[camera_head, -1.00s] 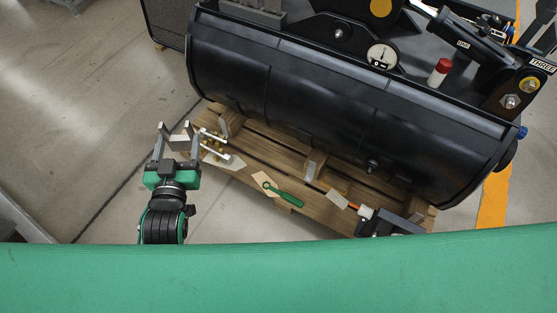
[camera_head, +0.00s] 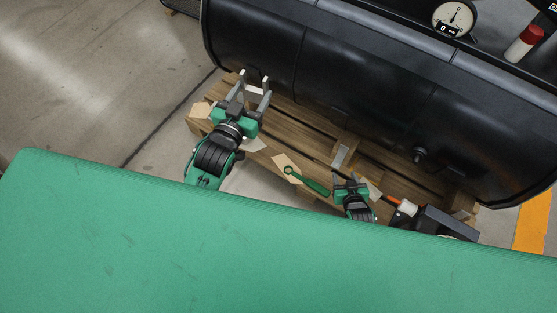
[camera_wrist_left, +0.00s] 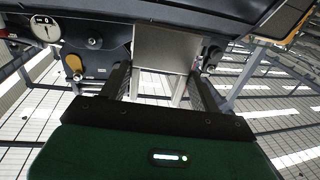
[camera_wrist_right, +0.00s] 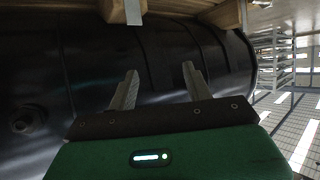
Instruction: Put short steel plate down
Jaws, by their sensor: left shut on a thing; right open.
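The short steel plate, pale grey and flat, is between the fingers of my left gripper (camera_head: 256,84). It shows in the left wrist view as a plain grey rectangle (camera_wrist_left: 163,48) between the two fingers. My left gripper is shut on it, over the left end of the wooden pallet (camera_head: 310,123), close to the black bucket. Whether the plate touches anything beneath cannot be told. My right gripper (camera_head: 351,180) is open and empty near the pallet's front edge, right of the green wrench (camera_head: 308,181). Its spread fingers (camera_wrist_right: 158,78) also show in the right wrist view.
The large black bucket (camera_head: 330,80) rises behind the pallet. A metal-faced wooden block (camera_head: 341,156) stands on the pallet. A dark box (camera_head: 445,222) and an orange-and-white tool (camera_head: 402,205) lie at the right. Bare floor (camera_head: 90,90) is free at the left.

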